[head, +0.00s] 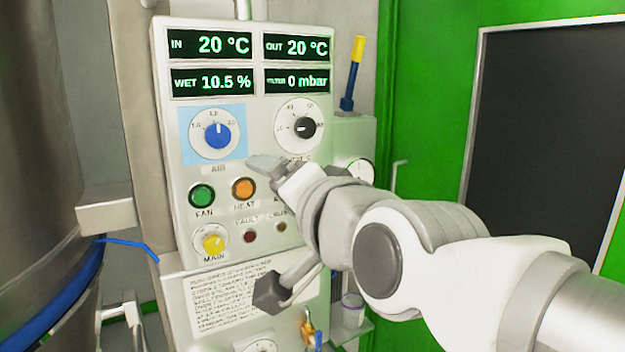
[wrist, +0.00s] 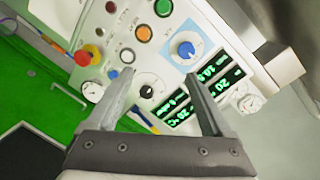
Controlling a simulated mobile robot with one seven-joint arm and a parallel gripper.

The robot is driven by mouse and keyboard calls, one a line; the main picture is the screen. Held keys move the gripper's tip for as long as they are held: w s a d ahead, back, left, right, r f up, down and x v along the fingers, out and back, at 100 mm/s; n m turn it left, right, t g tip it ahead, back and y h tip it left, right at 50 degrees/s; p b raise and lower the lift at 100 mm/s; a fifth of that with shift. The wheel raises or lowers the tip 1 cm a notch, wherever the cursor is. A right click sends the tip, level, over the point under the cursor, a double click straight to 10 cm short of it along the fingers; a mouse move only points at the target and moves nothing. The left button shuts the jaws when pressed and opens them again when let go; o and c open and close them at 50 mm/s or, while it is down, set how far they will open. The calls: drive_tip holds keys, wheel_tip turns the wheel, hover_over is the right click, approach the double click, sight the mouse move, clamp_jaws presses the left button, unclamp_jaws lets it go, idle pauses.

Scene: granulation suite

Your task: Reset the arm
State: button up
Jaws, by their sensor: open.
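My gripper (head: 265,164) is in front of the control panel (head: 165,150), just below and left of the black knob (head: 305,127) in the head view. My arm reaches in from the lower right and hides part of the panel's right side. In the wrist view the two fingers of my gripper (wrist: 160,76) are spread apart with nothing between them. The black knob (wrist: 148,91) and the blue knob (wrist: 186,50) show beyond the fingers there. I cannot tell whether a fingertip touches the panel.
The panel has a blue knob (head: 217,135), a green FAN button (head: 202,195), an orange HEAT button (head: 243,190) and a yellow MAIN knob (head: 213,243). A red knob (wrist: 85,56) shows in the wrist view. A steel vessel (head: 40,130) stands left; a green wall (head: 425,90) is right.

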drive_tip(key=s+d+f+n+g+h, duration=0.2)
drive_tip(key=s+d+f+g+h, duration=0.25)
drive_tip(key=d+f, duration=0.55)
drive_tip(key=s+d+f+n+g+h, duration=0.35)
drive_tip(key=s+d+f, duration=0.25)
drive_tip(key=d+f, duration=0.4)
wheel_tip(320, 180, up, 11)
drive_tip(key=s+p, duration=0.1)
drive_tip(key=p, duration=1.1)
drive_tip(key=shift+a+f+g+p, duration=0.15)
drive_tip(key=shift+a+g+p, duration=0.1)
drive_tip(key=shift+g+p, duration=0.15)
